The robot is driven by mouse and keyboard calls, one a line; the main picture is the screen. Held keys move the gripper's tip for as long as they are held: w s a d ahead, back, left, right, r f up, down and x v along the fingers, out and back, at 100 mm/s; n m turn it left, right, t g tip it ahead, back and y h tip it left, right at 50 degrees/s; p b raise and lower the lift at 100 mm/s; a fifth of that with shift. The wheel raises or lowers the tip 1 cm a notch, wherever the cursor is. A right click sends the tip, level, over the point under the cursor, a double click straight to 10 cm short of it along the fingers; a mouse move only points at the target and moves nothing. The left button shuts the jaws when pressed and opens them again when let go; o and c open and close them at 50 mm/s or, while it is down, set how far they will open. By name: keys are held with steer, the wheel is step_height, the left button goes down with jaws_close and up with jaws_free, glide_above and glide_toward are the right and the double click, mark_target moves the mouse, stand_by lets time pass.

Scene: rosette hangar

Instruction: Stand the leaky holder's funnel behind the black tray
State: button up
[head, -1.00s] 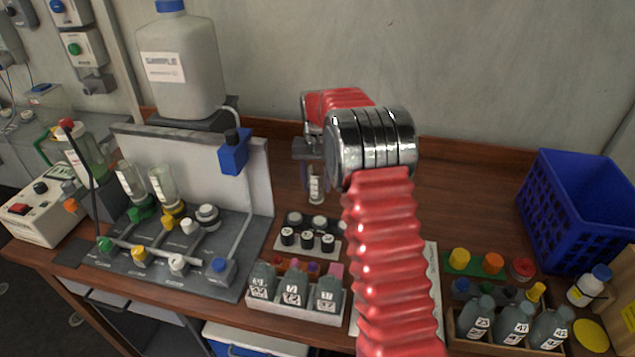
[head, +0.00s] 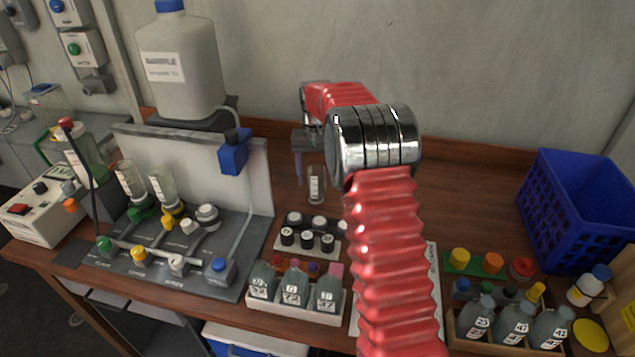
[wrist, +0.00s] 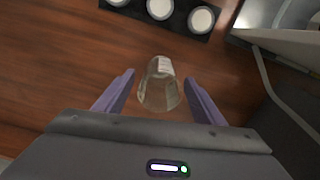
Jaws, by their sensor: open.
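The funnel (head: 316,186), a small clear vessel with a white label, appears to stand upright on the wooden bench. It is behind the black tray (head: 304,222), with a gap of bare wood between them. In the wrist view the funnel (wrist: 158,88) lies between the two purple fingers of my gripper (wrist: 160,82), with clear space on both sides. The black tray (wrist: 178,18) with its white round tops is at the top there. My gripper (head: 304,168) is open, just beside and above the funnel in the head view, partly hidden by my arm.
The grey manifold (head: 160,250) at left carries two inverted clear bottles (head: 162,187) and coloured valves. A white tray of grey bottles (head: 295,308) is in front. A blue basket (head: 575,215) stands at right. Bare bench lies behind and right of my arm.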

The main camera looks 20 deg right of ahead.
step_height(320, 180, up, 10)
steer(key=shift+f, duration=0.2)
stand_by(0.6)
steer(key=s+a+r+n+t, duration=0.1)
steer(key=s+a+r, duration=0.4)
steer(key=s, duration=0.4)
steer(key=s+a+r+n+t, duration=0.15)
steer(key=s+a+r, duration=0.25)
steer(key=s+r, duration=0.4)
steer(key=s+a+f+t, duration=0.1)
steer(key=s+f, duration=0.1)
steer(key=s, duration=0.5)
steer(key=s+a+f+n+t, duration=0.1)
steer(key=s+a+f, duration=0.1)
steer(key=s, duration=0.5)
steer(key=s+a+f+n+t, duration=0.1)
steer(key=s+f, duration=0.2)
steer(key=s, duration=0.4)
steer(key=shift+s+a+f, duration=0.3)
steer(key=shift+s+f, duration=0.05)
